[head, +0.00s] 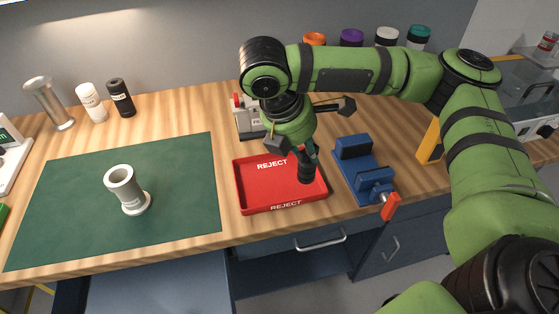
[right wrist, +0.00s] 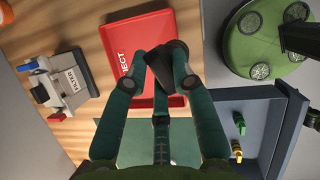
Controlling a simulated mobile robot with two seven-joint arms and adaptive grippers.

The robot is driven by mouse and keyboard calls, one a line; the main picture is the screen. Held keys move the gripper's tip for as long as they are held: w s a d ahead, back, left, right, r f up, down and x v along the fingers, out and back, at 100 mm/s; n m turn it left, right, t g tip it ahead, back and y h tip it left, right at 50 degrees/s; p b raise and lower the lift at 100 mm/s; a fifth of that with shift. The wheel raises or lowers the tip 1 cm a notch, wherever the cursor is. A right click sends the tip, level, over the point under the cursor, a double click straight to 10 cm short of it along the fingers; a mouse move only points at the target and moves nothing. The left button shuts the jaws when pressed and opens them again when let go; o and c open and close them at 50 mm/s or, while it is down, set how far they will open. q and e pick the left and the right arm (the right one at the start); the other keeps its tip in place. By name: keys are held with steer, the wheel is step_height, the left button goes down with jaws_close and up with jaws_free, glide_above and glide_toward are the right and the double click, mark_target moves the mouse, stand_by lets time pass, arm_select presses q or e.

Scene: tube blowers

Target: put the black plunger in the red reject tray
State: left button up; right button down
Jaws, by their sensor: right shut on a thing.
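The red reject tray (head: 245,205) lies on the wooden bench right of the green mat, with REJECT lettering on its walls. My right gripper (head: 307,152) points down over the right part of the tray and is shut on the black plunger (head: 305,172). The plunger hangs below the fingers, within the tray's outline; whether it touches the floor is unclear. In the right wrist view the dark plunger (right wrist: 163,62) sits between the fingertips (right wrist: 160,78), in front of the red tray (right wrist: 150,30). My left gripper is not in view.
A blue vise (head: 360,165) with a red handle stands close right of the tray. A grey boxed device (head: 248,118) stands behind it. A grey tube piece (head: 125,188) stands on the green mat (head: 70,215). White (head: 91,102) and black (head: 121,98) bottles stand behind the mat.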

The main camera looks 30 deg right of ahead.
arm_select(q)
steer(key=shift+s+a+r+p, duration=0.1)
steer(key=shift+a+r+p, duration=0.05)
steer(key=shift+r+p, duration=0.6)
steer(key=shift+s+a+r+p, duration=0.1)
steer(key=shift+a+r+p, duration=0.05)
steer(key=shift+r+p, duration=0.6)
arm_select(e)
steer(key=shift+w+a+f, duration=0.75)
steer(key=shift+w+f, duration=1)
steer(key=shift+w+a+f, duration=0.75)
steer(key=shift+w+f, duration=1.05)
steer(key=shift+w+a+f, duration=0.75)
steer(key=shift+w+f, duration=1)
steer(key=shift+f, duration=0.1)
steer(key=c, duration=1)
jaws_free()
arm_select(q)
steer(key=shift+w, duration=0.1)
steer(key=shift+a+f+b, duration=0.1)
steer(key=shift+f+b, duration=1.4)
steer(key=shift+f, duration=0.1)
arm_select(e)
steer(key=shift+v, duration=6.15)
